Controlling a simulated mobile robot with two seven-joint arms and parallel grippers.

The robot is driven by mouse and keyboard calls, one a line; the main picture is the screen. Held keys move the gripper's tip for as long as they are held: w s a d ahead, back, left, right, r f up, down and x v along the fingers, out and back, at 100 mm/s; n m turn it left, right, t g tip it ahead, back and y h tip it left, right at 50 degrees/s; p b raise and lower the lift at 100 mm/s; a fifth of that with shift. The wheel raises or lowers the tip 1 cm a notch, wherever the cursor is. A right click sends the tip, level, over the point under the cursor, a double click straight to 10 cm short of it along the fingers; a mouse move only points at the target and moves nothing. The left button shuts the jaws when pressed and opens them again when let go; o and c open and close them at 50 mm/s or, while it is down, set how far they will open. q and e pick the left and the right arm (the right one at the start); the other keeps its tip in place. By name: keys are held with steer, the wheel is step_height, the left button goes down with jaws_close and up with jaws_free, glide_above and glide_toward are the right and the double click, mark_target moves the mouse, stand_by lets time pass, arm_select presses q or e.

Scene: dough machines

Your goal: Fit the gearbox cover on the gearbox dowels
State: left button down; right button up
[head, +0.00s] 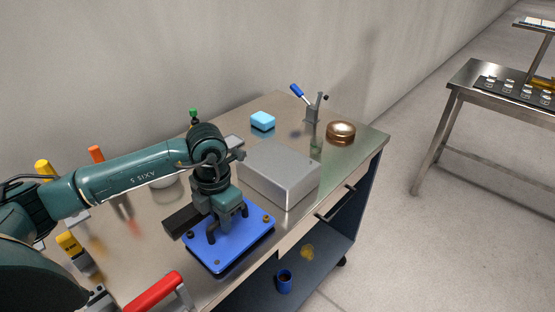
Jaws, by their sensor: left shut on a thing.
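A flat blue plate (250,246) with rounded corners, which I take for the gearbox cover, is at the table's front edge. Small round fittings, some dark and some brass-coloured, show near its corners. My left gripper (226,228) comes down on the plate from above, shut on a dark part at its middle. The gripper hides much of the plate's centre. Whatever is under the plate is hidden, so I see no dowels and cannot tell whether it is seated. My right gripper is not in view.
A grey metal box (283,170) stands just right of the plate. Behind are a light-blue block (262,121), a copper-coloured round tin (341,131) and a blue-handled lever device (313,108). A red handle (153,292) and orange- and yellow-topped items are at left.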

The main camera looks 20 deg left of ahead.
arm_select(q)
steer(key=shift+r, duration=0.2)
steer(key=shift+r+p, duration=1.55)
steer(key=shift+r, duration=0.85)
